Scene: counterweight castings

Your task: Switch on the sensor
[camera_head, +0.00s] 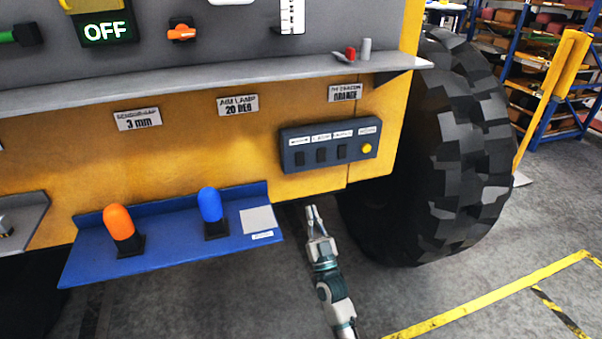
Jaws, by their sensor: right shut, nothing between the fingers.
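A dark blue switch box (328,160) is fixed to the yellow machine panel, with several small black switches under white labels too small to read. A round yellow button or lamp (367,148) is at its right end. A display reading OFF in green (107,31) is at the top left. I cannot tell for sure which part is the sensor; a label reading 3 mm (138,119) seems to mention a sensor gap. My right gripper (312,212) is shut and empty, below the switch box and apart from it. My left gripper is not in view.
A blue shelf (160,260) holds an orange-capped (118,222) and a blue-capped (210,204) piece. A grey ledge (220,83) juts out above the switch box. A large black tyre (450,150) stands at right. Open floor with yellow tape (480,297) lies at lower right.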

